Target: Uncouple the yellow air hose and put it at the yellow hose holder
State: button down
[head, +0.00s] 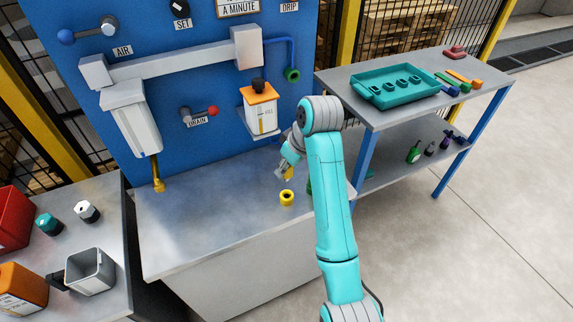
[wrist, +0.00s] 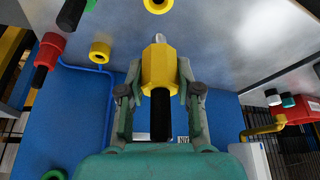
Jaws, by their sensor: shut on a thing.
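My gripper (wrist: 160,82) is shut on the yellow hose coupling (wrist: 158,65), a faceted yellow body with a silver tip and a black hose end. The tip points toward a yellow ring holder (wrist: 156,4) at the top edge of the wrist view. In the head view my gripper (head: 284,172) is above the bench, just behind the yellow ring holder (head: 287,198); the coupling (head: 289,173) is partly hidden there. Plug and holder look apart. Another yellow ring (wrist: 100,51) sits on a blue pipe in the wrist view, clear of the coupling.
A red coupling with a black end (wrist: 50,48) and another black end (wrist: 71,14) are near. A green ring (head: 292,74) is on the blue panel. The white FILL container (head: 261,112) stands behind my gripper. The left bench top (head: 200,225) is clear.

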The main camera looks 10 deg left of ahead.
aim_at(286, 180)
jog(key=shift+f, duration=2.75)
jog(key=shift+f, duration=1.85)
jog(key=c, duration=0.7)
grip_release()
jog(key=shift+v, duration=3.8)
